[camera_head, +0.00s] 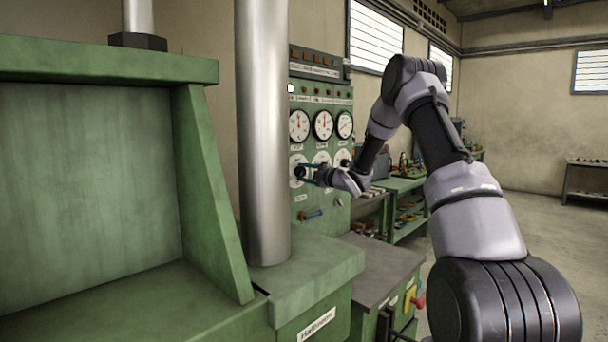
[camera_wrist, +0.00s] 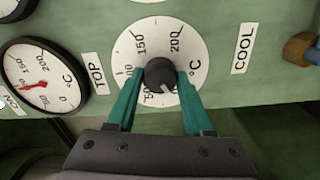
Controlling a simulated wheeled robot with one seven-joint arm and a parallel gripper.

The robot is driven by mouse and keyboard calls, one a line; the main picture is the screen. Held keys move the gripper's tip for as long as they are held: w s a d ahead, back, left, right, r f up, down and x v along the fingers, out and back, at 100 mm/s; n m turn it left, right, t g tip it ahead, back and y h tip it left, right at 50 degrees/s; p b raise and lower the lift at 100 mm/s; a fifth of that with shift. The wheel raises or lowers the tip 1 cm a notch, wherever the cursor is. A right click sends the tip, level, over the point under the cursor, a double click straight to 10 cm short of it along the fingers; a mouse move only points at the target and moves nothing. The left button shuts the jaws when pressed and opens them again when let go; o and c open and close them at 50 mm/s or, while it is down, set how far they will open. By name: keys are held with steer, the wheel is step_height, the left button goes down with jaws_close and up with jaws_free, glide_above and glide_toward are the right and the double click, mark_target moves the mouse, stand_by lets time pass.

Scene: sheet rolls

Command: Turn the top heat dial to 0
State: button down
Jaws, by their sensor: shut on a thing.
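The top heat dial has a white face (camera_wrist: 190,57) beside a "TOP" label (camera_wrist: 93,73) in the wrist view. Its black knob (camera_wrist: 159,73) sits in the middle. A pale mark on the knob points down and slightly right, just right of the "50". No 0 can be read on the face. My gripper (camera_wrist: 161,76) has teal fingers on either side of the knob, shut on it. In the head view my gripper (camera_head: 307,173) is at the lower left dial of the green panel (camera_head: 318,98), partly hiding it.
A gauge with a red needle (camera_wrist: 41,80) lies left of the dial in the wrist view. A "COOL" label (camera_wrist: 243,48) and a brown knob (camera_wrist: 299,47) are to the right. In the head view, a metal pipe (camera_head: 263,130) stands left of the panel, and a grey-topped cabinet (camera_head: 378,265) stands below.

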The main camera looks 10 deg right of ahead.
steer(key=shift+f, duration=0.1)
stand_by(0.5)
steer(key=shift+c, duration=1.4)
jaws_free()
steer(key=v, duration=1.1)
